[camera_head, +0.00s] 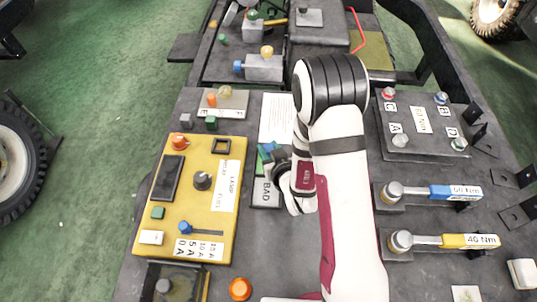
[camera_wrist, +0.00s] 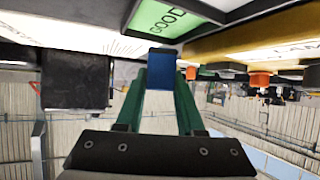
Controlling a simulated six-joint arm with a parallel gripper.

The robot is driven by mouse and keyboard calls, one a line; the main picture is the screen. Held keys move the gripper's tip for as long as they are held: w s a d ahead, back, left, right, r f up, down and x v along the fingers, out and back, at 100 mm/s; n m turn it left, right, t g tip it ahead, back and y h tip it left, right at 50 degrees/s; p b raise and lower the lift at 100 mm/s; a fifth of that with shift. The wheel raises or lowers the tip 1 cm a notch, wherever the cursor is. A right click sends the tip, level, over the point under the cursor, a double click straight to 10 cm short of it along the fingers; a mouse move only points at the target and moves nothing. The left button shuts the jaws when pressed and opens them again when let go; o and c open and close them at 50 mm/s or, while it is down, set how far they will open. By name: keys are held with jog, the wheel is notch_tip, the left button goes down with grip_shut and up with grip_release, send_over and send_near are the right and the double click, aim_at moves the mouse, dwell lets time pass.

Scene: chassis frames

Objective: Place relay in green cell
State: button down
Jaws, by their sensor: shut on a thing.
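The relay is a small blue block (camera_wrist: 162,68), held between the green fingertips of my gripper (camera_wrist: 162,75) in the wrist view. In the head view my gripper (camera_head: 270,156) is beside the yellow panel, and a bit of blue shows at its tips. The green cell (camera_wrist: 168,16), marked GOOD, is at the top of the wrist view, close to the relay but apparently apart from it. In the head view green shows around the fingertips; I cannot tell cell from fingers there. The grey cell marked BAD (camera_head: 266,194) lies just in front of my gripper.
A yellow panel (camera_head: 222,225) with knobs and buttons stands left of my gripper. A white printed sheet (camera_head: 276,117) lies behind it. To the right are a grey box with lettered knobs (camera_head: 421,122) and blue and yellow torque wrenches (camera_head: 455,192). An orange knob (camera_head: 240,289) is in front.

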aim_at(269, 155)
jog(key=shift+f, duration=1.45)
jog(key=shift+f, duration=0.15)
jog(key=c, duration=0.5)
grip_release()
